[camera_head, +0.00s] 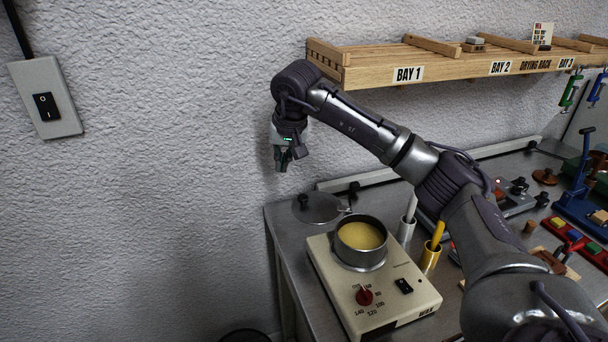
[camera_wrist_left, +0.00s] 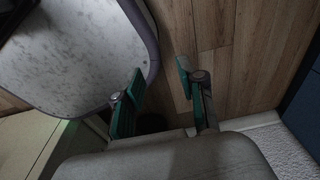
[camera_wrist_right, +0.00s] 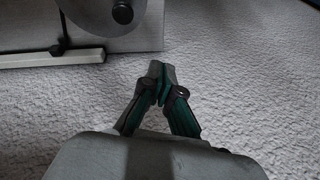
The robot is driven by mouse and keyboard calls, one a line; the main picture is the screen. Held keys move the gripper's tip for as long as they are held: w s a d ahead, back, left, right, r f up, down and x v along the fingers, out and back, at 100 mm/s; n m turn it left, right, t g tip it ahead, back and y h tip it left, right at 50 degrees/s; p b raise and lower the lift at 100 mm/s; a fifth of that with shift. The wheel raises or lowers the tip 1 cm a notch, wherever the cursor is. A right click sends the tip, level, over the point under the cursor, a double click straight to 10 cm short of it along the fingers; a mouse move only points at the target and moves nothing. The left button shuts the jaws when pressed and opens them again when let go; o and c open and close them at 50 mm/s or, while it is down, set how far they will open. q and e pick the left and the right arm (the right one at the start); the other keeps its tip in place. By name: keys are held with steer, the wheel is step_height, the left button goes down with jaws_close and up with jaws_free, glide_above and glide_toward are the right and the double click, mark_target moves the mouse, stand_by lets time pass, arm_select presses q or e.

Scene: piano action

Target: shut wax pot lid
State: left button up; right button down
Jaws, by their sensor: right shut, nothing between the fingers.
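The wax pot (camera_head: 360,250) stands on a cream heater base, its top uncovered and yellow wax showing inside. Its round grey lid (camera_head: 322,209) is swung out to the back left of the pot, with a black knob at its left side. The lid also shows at the top of the right wrist view (camera_wrist_right: 96,14). My right gripper (camera_head: 283,164) is shut and empty, in the air above and left of the lid, near the wall. My left gripper (camera_wrist_left: 160,92) is open and empty over the floor; it is outside the head view.
A wooden drying rack (camera_head: 450,65) is on the wall above the bench. Coloured tools and blocks crowd the right side. My right arm passes above the bench.

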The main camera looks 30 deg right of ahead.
mark_target(322, 203)
steer(key=d+r+h, duration=0.2)
steer(key=d, duration=0.3)
steer(key=shift+g, duration=0.3)
steer(key=f+p, duration=0.1)
steer(key=f, duration=0.2)
steer(key=f+p, duration=0.1)
steer(key=f, duration=0.2)
steer(key=f+p, duration=0.2)
steer(key=f, duration=0.1)
steer(key=shift+s+f, duration=0.15)
steer(key=shift+s, duration=0.15)
steer(key=shift+s+a, duration=0.2)
steer(key=shift+s, duration=0.2)
arm_select(q)
steer(key=r, duration=0.4)
steer(key=shift+s+a, duration=0.15)
steer(key=shift+s, duration=0.25)
arm_select(e)
steer(key=shift+w+f, duration=0.1)
steer(key=shift+f, duration=0.05)
arm_select(q)
steer(key=shift+s+f, duration=0.1)
steer(key=shift+f, duration=0.05)
arm_select(e)
steer(key=shift+a, duration=0.1)
